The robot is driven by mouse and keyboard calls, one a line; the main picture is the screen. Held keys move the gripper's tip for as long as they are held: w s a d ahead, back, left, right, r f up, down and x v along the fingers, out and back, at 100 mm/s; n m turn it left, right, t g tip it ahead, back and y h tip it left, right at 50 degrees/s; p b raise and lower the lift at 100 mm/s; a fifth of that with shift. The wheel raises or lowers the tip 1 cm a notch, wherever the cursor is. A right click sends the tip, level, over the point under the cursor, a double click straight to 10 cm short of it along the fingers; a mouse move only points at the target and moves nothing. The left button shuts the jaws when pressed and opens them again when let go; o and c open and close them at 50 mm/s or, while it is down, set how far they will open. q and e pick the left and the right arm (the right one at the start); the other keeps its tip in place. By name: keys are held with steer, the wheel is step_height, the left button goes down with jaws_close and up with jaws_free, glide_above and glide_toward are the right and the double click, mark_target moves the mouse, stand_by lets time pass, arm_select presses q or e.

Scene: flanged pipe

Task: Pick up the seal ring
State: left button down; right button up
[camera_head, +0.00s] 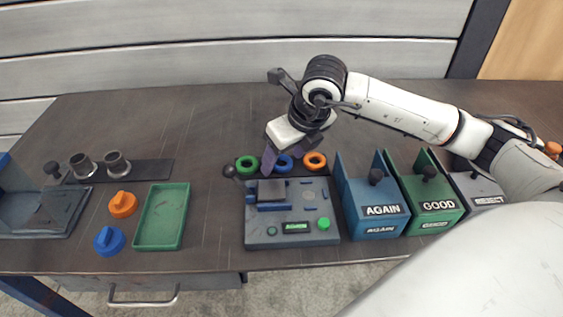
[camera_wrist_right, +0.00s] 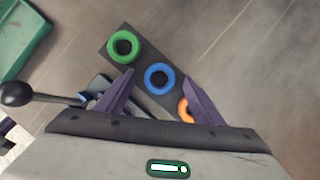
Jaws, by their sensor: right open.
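Three seal rings lie in a row on a dark strip behind the grey-blue test device: a green ring (camera_head: 247,164), a blue ring (camera_head: 284,163) and an orange ring (camera_head: 314,161). My right gripper (camera_head: 272,160) is above the row, in front of part of the blue ring in the head view. In the right wrist view the blue ring (camera_wrist_right: 160,79) shows between the two open purple fingers (camera_wrist_right: 160,90). The green ring (camera_wrist_right: 122,46) is clear to the upper left there, and the orange ring (camera_wrist_right: 185,110) is partly hidden by a finger. My left gripper is not in view.
The device (camera_head: 291,229) stands in front of the rings, with a black-knobbed lever (camera_head: 229,171) at its left. Bins marked AGAIN (camera_head: 378,222) and GOOD (camera_head: 437,217) stand to the right. A green tray (camera_head: 162,217) and orange and blue caps are on the left.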

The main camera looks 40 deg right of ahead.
mark_target(285, 164)
steer(key=c, duration=1.1)
arm_select(q)
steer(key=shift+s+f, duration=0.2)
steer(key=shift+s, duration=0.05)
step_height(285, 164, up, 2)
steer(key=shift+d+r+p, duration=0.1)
steer(key=shift+p, duration=1)
arm_select(e)
step_height(285, 164, up, 13)
steer(key=shift+f, duration=0.1)
